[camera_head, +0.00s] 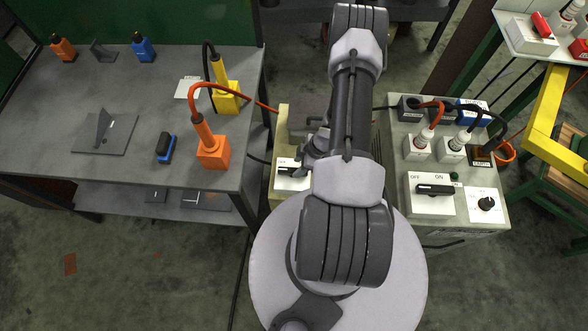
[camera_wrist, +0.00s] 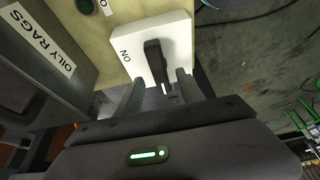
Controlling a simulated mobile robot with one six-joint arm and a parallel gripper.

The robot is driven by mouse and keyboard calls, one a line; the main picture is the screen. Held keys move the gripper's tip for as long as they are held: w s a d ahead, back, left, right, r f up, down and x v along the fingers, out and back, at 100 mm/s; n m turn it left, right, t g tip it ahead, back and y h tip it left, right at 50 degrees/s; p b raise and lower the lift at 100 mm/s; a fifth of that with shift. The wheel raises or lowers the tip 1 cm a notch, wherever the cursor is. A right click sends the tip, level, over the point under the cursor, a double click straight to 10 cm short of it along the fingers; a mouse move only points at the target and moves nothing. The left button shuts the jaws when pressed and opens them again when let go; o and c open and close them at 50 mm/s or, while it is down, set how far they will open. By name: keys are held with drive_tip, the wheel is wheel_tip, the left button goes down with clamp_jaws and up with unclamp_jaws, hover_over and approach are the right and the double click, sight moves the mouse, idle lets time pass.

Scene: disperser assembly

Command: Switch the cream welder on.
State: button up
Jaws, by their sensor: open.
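The cream welder (camera_head: 283,122) stands left of my arm in the head view, partly hidden by it. Its white switch plate (camera_wrist: 180,28) carries a black rotary handle (camera_wrist: 154,52), with the word ON on the plate's left side in the wrist view. The head view also shows the switch plate (camera_head: 281,184), partly covered by my arm. My gripper (camera_wrist: 158,88) is open, its two fingers on either side of the handle's near end. I cannot tell whether they touch it.
A grey-green welder (camera_head: 397,165) with its own OFF/ON switch (camera_head: 435,190) stands right of my arm. A grey workbench (camera_head: 60,150) at left holds orange and yellow tools. A grey bin (camera_wrist: 35,70) labelled OILY RAGS is close by on the left in the wrist view.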

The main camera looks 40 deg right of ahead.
sight(294, 170)
drive_tip(key=shift+b+x, duration=0.35)
drive_tip(key=shift+x, duration=1.5)
clamp_jaws()
